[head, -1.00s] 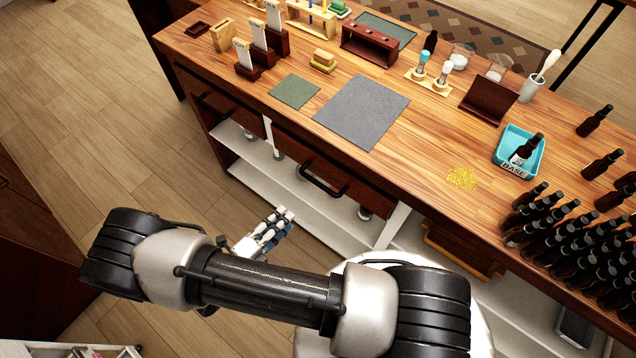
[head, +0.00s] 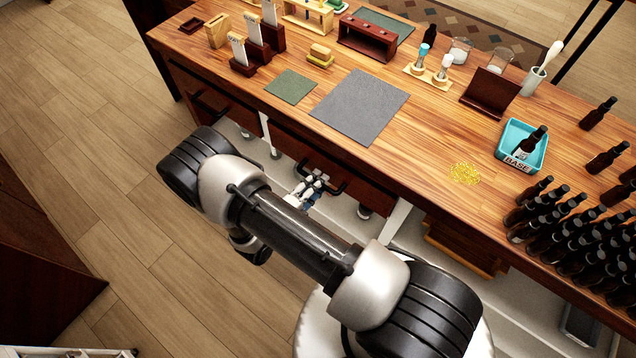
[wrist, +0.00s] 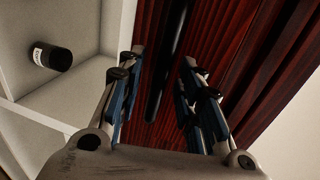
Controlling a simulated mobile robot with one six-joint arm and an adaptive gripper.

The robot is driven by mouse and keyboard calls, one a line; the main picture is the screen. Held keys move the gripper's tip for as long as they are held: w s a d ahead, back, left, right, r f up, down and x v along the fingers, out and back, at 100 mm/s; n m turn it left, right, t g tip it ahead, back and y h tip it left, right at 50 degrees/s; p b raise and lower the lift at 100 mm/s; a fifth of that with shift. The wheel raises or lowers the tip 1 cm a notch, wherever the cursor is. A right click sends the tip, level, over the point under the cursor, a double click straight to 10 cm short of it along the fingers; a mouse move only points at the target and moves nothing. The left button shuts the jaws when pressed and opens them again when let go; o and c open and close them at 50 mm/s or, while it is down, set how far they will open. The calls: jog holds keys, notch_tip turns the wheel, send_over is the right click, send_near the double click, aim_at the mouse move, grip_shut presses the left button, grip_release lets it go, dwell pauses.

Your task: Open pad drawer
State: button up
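The pad drawer looks to be the dark red-brown drawer front (head: 365,193) under the bench's middle, and it appears shut. Its black bar handle (head: 338,186) sticks out from the front. In the wrist view the drawer front (wrist: 226,50) fills the right half, with the handle (wrist: 165,65) running between my fingers. My gripper (head: 318,180) is at the handle. In the wrist view my gripper (wrist: 160,75) is open, with one finger on each side of the handle and gaps visible. Whether the fingertips touch the drawer front is unclear.
Another dark drawer (head: 213,100) is at the left. A white shelf bay (wrist: 40,85) with a dark labelled bottle (wrist: 52,57) lies beside the drawer. The wooden bench top (head: 420,150) carries a grey mat (head: 360,106) and several bottles. Open floor (head: 120,200) lies to the left.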

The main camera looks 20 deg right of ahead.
jog(key=shift+w+d+f, duration=0.1)
jog(key=shift+w+d, duration=0.25)
jog(key=shift+d, duration=0.15)
jog(key=shift+c, duration=0.6)
grip_shut()
